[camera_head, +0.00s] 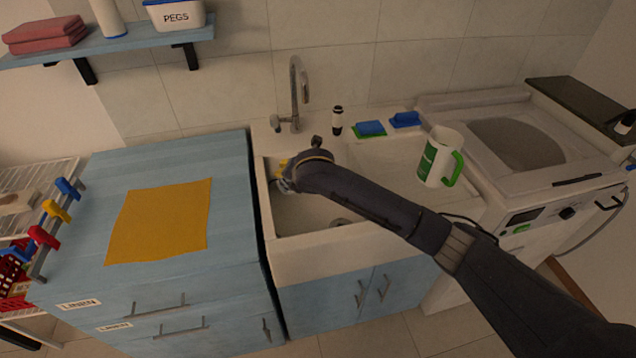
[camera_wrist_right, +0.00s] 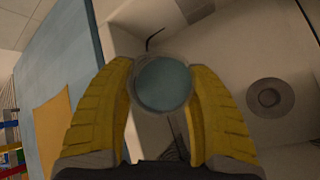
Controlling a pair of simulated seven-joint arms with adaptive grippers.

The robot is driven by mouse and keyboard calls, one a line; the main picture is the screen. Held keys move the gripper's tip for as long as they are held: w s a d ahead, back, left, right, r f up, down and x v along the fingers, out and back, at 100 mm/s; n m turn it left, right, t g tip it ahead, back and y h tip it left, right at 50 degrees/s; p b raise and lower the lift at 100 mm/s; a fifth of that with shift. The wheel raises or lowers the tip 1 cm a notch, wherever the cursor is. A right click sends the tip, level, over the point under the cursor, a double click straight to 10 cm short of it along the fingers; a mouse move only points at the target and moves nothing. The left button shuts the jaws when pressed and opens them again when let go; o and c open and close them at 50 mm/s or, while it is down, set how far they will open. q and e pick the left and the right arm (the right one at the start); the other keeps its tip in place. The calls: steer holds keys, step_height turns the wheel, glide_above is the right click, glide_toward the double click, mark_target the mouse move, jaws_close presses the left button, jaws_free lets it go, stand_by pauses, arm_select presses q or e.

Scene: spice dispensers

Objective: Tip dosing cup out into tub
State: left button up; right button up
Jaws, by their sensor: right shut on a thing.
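My right gripper (camera_head: 284,173) hangs over the left basin of the white sink tub (camera_head: 345,247). In the right wrist view, its yellow fingers (camera_wrist_right: 165,92) are shut on the dosing cup (camera_wrist_right: 163,84), a round, clear-rimmed cup with a teal disc of colour inside. I cannot tell whether the teal is liquid or the cup's bottom. The cup is hidden behind my gripper and wrist in the head view, and its tilt is unclear. The tub's drain (camera_wrist_right: 270,97) shows to the right of the cup. My left gripper is not in view.
A white-green jug (camera_head: 440,157) stands on the right of the sink. The faucet (camera_head: 295,95), a small dark bottle (camera_head: 337,120) and blue sponges (camera_head: 371,128) line the back. A blue cabinet with a yellow cloth (camera_head: 160,220) is left; a washing machine (camera_head: 545,215) is right.

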steer(key=shift+d+r+m+y, duration=0.25)
steer(key=shift+d+m+y, duration=0.05)
steer(key=shift+d+y, duration=0.2)
stand_by(0.4)
steer(key=shift+d+r+m+y, duration=0.3)
steer(key=shift+y, duration=0.3)
stand_by(0.7)
steer(key=shift+w+d+r+m+y+b, duration=0.1)
steer(key=shift+r+m+y+b, duration=0.15)
steer(key=shift+y, duration=0.35)
steer(key=shift+d+r+m+y+b, duration=0.15)
steer(key=shift+m+y+b, duration=0.2)
steer(key=shift+y, duration=0.25)
stand_by(1.2)
steer(key=shift+d+r+m+y+b, duration=0.15)
steer(key=shift+r+m+y+b, duration=0.25)
steer(key=shift+y+b, duration=0.45)
stand_by(0.7)
steer(key=shift+w+d+r+m+t+y+b, duration=0.15)
steer(key=shift+d+m+t+y+b, duration=0.25)
steer(key=shift+d+m+y+b, duration=0.4)
stand_by(1.0)
